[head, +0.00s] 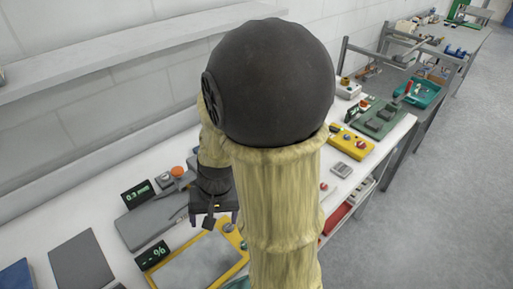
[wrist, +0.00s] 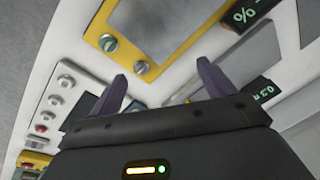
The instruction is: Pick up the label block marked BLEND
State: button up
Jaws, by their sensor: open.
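No block with a readable BLEND marking shows in either view, so I cannot tell where it is. My gripper (head: 212,222) hangs over the white bench, beside the yellow-framed panel (head: 158,284), with part of the scene behind it hidden by my arm.
Dark displays reading 0.3 mm (head: 137,194) and a percent sign (head: 152,255) stand at the left. Grey floor (head: 440,210) is open at right.

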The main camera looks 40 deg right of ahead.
jog(key=d+m+y, duration=0.1)
jog(key=m, duration=0.1)
jog(key=d+f+m+y, duration=0.1)
jog(key=m, duration=0.2)
jog(key=w+d+m+y, duration=0.1)
jog(key=d+m, duration=0.1)
jog(key=m, duration=0.1)
jog(key=shift+w+f, duration=0.1)
jog(key=shift+f, duration=0.25)
jog(key=w+d+m+t+h, duration=0.2)
jog(key=d+m+t, duration=1)
jog(key=d+m, duration=0.9)
jog(key=d+h, duration=0.1)
jog(key=d, duration=0.5)
jog(key=shift+r+m+t+p, duration=0.25)
jog(key=shift+m+t+p, duration=0.05)
jog(key=shift+w+a, duration=0.1)
jog(key=shift+w, duration=0.05)
jog(key=p+x, duration=0.3)
jog(key=x, duration=0.9)
jog(key=shift+w+f, duration=0.1)
